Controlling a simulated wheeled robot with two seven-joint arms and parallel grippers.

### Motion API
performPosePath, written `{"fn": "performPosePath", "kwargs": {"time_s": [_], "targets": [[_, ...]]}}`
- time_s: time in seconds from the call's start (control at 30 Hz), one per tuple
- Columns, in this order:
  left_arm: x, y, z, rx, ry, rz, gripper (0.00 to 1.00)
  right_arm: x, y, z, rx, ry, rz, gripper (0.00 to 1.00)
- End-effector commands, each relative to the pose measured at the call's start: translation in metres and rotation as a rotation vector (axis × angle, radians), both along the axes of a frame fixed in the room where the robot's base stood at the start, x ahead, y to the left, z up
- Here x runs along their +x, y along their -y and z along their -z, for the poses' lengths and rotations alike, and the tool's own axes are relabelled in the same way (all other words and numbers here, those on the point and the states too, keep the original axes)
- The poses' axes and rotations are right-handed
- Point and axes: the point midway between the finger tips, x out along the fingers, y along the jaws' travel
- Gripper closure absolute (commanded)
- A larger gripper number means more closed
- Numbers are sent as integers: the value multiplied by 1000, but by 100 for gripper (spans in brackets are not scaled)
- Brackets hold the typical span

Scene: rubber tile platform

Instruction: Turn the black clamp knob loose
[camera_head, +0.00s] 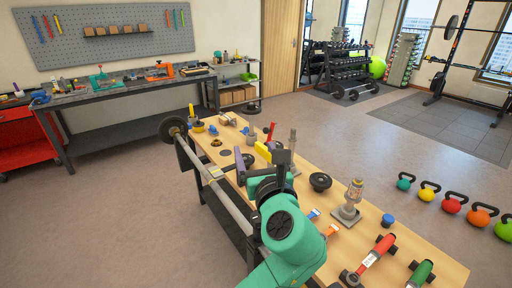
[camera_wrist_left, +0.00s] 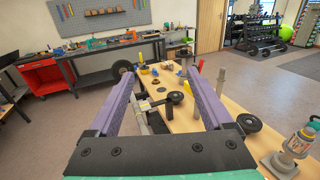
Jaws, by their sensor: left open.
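My left gripper (camera_head: 260,154) is over the near-left edge of the wooden table, with its purple fingers spread apart and nothing held between them. In the left wrist view the open fingers (camera_wrist_left: 162,76) frame a small black knob (camera_wrist_left: 176,97) on a dark shaft at the table edge. This knob lies beyond and below the fingers, apart from them; in the head view the gripper largely hides it. Another round black knob-like piece (camera_head: 320,181) stands on the table to the right of the gripper. My right gripper is not in view.
Upright posts stand close right of my gripper. Kettlebells (camera_head: 452,203) lie on the floor.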

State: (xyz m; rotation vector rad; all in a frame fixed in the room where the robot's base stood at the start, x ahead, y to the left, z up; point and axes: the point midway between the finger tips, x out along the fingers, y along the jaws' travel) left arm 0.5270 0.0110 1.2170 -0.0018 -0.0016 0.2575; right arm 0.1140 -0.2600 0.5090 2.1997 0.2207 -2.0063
Motion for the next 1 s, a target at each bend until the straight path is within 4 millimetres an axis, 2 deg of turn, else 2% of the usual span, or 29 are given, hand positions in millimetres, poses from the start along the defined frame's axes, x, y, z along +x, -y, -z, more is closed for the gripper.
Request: {"fn": "performPosePath", "kwargs": {"time_s": [0.03, 0.17, 0.47, 0.57, 0.67, 0.73, 0.8, 0.87, 1.0], "targets": [[0, 0, -9, -2, 3, 0, 16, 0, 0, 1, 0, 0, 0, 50], [0, 0, -19, 1, -1, 0, 16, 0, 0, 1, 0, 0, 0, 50], [2, -3, -16, -5, 6, 0, 16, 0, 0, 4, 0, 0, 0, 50], [14, -25, 2, -51, 84, 19, 16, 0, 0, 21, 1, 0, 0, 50], [29, -69, 27, -127, 253, 97, 16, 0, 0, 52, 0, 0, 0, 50], [28, -97, 42, -154, 378, 215, 16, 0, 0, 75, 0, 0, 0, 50], [16, -112, 54, -151, 459, 382, 16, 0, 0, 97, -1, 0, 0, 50], [-1, -114, 70, -129, 473, 551, 16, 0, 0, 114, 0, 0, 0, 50], [-53, -95, 128, -49, 295, 948, 16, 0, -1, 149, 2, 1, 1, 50]]}}
